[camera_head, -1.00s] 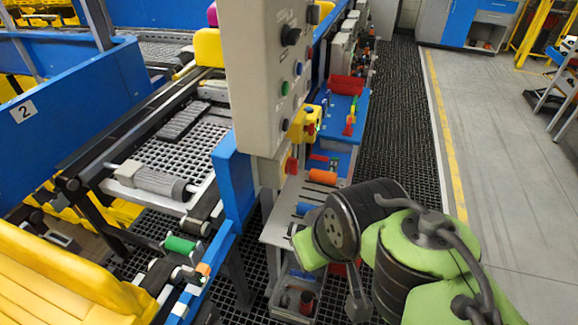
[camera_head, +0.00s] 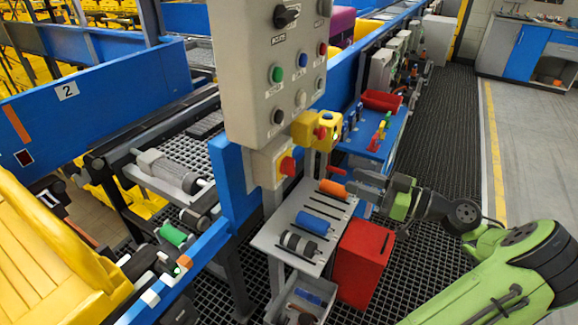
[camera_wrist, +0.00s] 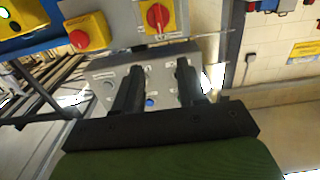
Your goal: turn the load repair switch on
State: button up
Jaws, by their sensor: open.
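A grey control panel (camera_head: 262,70) with a black rotary switch (camera_head: 287,15) and several coloured buttons stands upright at top centre of the head view. Its labels are too small to read, so I cannot tell which control is the load repair switch. Below it is a red rotary switch on a yellow plate (camera_head: 287,166); the wrist view shows a similar red and yellow switch (camera_wrist: 158,17). My gripper (camera_wrist: 157,85) is open and empty, its dark fingers apart in front of a grey panel with a blue button (camera_wrist: 150,103). In the head view, it is right of the control panel, near an orange roller.
A yellow box with a red button (camera_head: 318,130) is beside the panel. A grey shelf (camera_head: 270,238) with rollers and a red bin (camera_head: 362,262) are below. A blue table (camera_head: 360,150) stands behind. Free floor (camera_head: 535,150) lies at the right.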

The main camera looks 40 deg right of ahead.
aim_at(295, 161)
jog(key=b+x, duration=0.2)
jog(key=x, duration=1.3)
jog(key=shift+w+a, duration=0.1)
jog(key=shift+a, duration=0.1)
jog(key=shift+c, duration=0.4)
grip_shut()
